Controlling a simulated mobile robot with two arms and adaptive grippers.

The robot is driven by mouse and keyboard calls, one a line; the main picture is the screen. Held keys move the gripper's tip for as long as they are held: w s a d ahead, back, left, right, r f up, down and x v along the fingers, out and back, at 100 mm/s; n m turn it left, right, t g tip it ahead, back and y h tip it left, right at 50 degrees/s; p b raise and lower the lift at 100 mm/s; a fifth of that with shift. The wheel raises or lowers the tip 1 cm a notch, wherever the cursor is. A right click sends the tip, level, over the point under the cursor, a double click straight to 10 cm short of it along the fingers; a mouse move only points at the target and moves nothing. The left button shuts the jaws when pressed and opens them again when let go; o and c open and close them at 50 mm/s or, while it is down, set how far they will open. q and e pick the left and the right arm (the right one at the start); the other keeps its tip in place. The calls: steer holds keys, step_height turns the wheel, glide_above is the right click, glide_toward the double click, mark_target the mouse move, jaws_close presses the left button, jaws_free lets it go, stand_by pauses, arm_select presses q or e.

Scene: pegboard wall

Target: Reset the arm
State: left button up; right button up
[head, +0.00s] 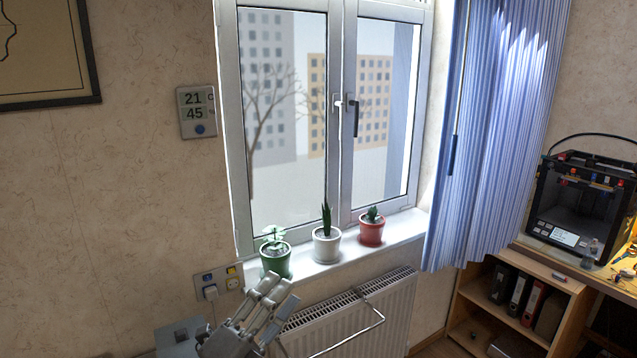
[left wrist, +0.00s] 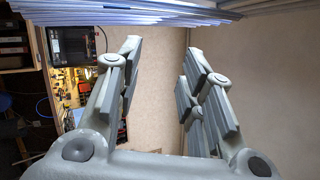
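My left gripper (head: 270,300) is low in the head view, in front of the radiator and below the window sill. In the left wrist view its two fingers (left wrist: 160,85) stand apart with nothing between them, so it is open and empty. Plain wall shows behind the gap. My right gripper is not in either view.
Three potted plants, green (head: 276,262), white (head: 326,245) and red (head: 372,228), stand on the sill above the gripper. A radiator (head: 385,310) is below it. A blue curtain (head: 500,130), a shelf of binders (head: 518,292) and a 3D printer (head: 585,205) are at right.

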arm_select(q)
steer(key=s+a+f+n+g+y, duration=0.2)
steer(key=s+a+f+n+y, duration=0.2)
steer(key=a+f+n+y, duration=1.15)
steer(key=s+d+f+n+g+h, duration=0.1)
steer(key=s+f+n+g, duration=0.3)
steer(key=s+f+g, duration=0.55)
steer(key=s+d+f+n+g+h, duration=0.1)
steer(key=s+f+n+g, duration=0.35)
steer(key=s, duration=1.05)
step_height(320, 180, down, 30)
steer(key=s, duration=0.2)
steer(key=s+a+f+b, duration=0.1)
steer(key=s+a+f, duration=0.2)
steer(key=s+f, duration=1.2)
steer(key=shift+s+f+g, duration=0.3)
steer(key=shift+s+g, duration=0.1)
steer(key=shift+s, duration=0.05)
